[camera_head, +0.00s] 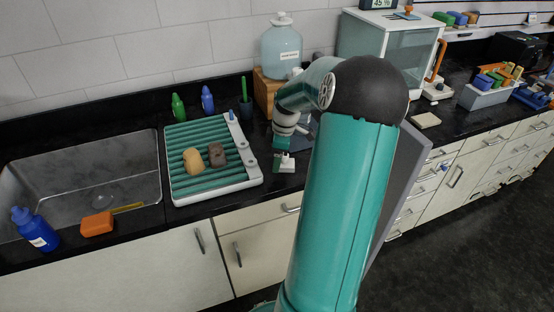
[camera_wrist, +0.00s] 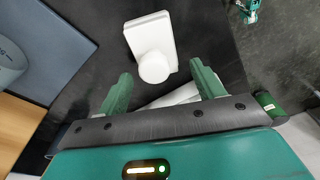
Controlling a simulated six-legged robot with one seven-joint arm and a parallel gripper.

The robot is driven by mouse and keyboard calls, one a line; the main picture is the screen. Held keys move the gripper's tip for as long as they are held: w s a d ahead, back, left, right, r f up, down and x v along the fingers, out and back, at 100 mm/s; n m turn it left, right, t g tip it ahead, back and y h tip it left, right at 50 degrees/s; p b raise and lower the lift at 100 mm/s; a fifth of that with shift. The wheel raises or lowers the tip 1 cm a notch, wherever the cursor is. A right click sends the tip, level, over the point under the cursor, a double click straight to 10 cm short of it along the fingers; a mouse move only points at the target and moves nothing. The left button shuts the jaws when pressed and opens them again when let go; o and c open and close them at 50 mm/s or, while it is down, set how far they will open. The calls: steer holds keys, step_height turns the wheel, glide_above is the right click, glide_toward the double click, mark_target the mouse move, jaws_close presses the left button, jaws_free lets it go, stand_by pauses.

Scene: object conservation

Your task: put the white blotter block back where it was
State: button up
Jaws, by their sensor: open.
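The white blotter block (camera_wrist: 168,26), a flat white slab with a round knob, lies on the black counter in the wrist view. In the head view it appears as a small white shape (camera_head: 287,165) just below my gripper (camera_head: 283,153). In the wrist view my gripper (camera_wrist: 162,80) is open, with one green finger on each side and nothing held between them. The knob is just ahead of the gap between the fingertips. Whether the fingers touch it cannot be told.
A ribbed green tray (camera_head: 248,178) with a sponge (camera_head: 193,160) and a brown block (camera_head: 217,155) stands left. A blue-grey mat (camera_wrist: 45,50) and a large bottle (camera_head: 281,50) on a wooden stand are behind. The counter's front edge is close.

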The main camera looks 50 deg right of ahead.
steer(key=r, duration=0.3)
steer(key=s+r, duration=0.1)
steer(key=r, duration=0.3)
steer(key=d+r, duration=0.1)
steer(key=r, duration=0.2)
steer(key=shift+s+r, duration=0.15)
steer(key=shift+r, duration=0.15)
steer(key=w+a+r+m+h, duration=0.15)
steer(key=a+r, duration=0.25)
steer(key=a, duration=0.8)
steer(key=w+a+r+m+h, duration=0.1)
steer(key=a+r+m, duration=0.15)
steer(key=a, duration=1.05)
steer(key=s+a+m+t, duration=0.1)
steer(key=s+a+t, duration=0.1)
steer(key=s+a, duration=0.3)
steer(key=s+a+m+t+y, duration=0.1)
steer(key=s+a, duration=0.4)
steer(key=a, duration=0.6)
steer(key=shift+s+r+m+t, duration=0.2)
steer(key=shift+r+m+t, duration=0.2)
steer(key=shift+t, duration=0.2)
steer(key=shift+a+y, duration=0.1)
steer(key=shift+y, duration=0.15)
